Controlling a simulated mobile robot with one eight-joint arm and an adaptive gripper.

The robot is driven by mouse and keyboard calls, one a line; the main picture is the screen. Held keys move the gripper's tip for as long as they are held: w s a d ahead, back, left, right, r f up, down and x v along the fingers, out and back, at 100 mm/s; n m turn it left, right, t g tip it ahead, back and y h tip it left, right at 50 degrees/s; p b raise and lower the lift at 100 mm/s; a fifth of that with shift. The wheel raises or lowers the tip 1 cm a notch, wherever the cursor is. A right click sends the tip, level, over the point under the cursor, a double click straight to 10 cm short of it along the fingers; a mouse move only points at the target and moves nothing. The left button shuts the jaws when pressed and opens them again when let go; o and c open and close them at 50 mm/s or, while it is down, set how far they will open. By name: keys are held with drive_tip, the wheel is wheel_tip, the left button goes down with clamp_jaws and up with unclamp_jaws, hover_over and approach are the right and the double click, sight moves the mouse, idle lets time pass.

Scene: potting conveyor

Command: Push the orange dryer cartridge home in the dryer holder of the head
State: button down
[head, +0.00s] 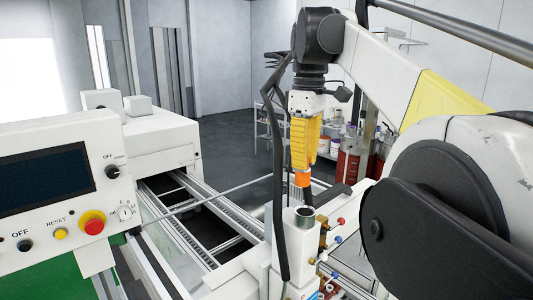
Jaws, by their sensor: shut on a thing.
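My gripper (302,168), with yellow fingers, points down near the middle of the head view. It is shut on the orange dryer cartridge (302,179), whose lower part shows below the fingers. The upper part of the cartridge is hidden by the fingers. Below it stands a round, dark-mouthed metal cup (304,212) on the white head (298,245), which looks like the dryer holder. The cartridge is above the cup and apart from it. From this one view I cannot tell how exactly they line up in depth.
A dark hose (278,190) runs down just left of the gripper. Fittings with red and blue knobs (339,222) stand right of the cup. The conveyor (195,215) lies left, behind the control panel (60,190). A shelf with red containers (347,165) stands behind.

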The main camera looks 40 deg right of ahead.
sight(309, 184)
drive_tip(key=shift+s, duration=0.8)
drive_tip(key=shift+w+f+b, duration=0.25)
drive_tip(key=shift+f+b, duration=0.8)
drive_tip(key=shift+f, duration=0.1)
drive_tip(key=shift+s+f+b, duration=0.3)
drive_tip(key=shift+f+b, duration=0.4)
drive_tip(key=shift+f, duration=0.1)
drive_tip(key=shift+w+f+b, duration=0.15)
drive_tip(key=shift+f+b, duration=0.3)
drive_tip(key=shift+f, duration=0.15)
drive_tip(key=shift+w+r, duration=0.1)
drive_tip(key=shift+s+t, duration=0.3)
drive_tip(key=shift+s, duration=0.05)
drive_tip(key=shift+w+f, duration=0.2)
drive_tip(key=shift+s, duration=0.2)
